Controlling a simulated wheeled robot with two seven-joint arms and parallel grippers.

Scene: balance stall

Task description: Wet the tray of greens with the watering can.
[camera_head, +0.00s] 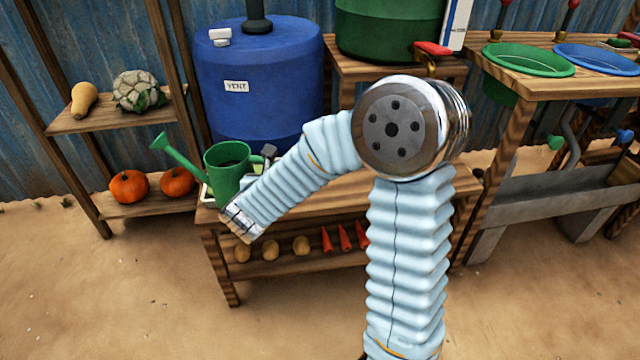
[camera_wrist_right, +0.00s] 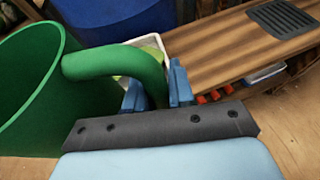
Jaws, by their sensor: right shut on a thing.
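The green watering can (camera_head: 226,178) is over the left end of the bench, roughly upright, its spout pointing up and left. In the right wrist view, the can (camera_wrist_right: 22,100) fills the left side. My right gripper (camera_wrist_right: 158,88) is shut on its curved handle. In the head view my right arm hides most of this gripper. A white tray (camera_head: 207,197) shows as a small edge beside the can. In the wrist view its pale rim (camera_wrist_right: 160,42) and a little green show behind the handle. Most of the tray is hidden. My left gripper is not in view.
A blue barrel (camera_head: 262,85) stands behind the can. A wooden shelf (camera_head: 110,122) with pumpkins and a cauliflower stands at left. Potatoes and carrots lie on the bench's lower shelf. The bench top (camera_wrist_right: 225,50) has a dark grate (camera_wrist_right: 283,18) farther right. Green and blue basins stand at right.

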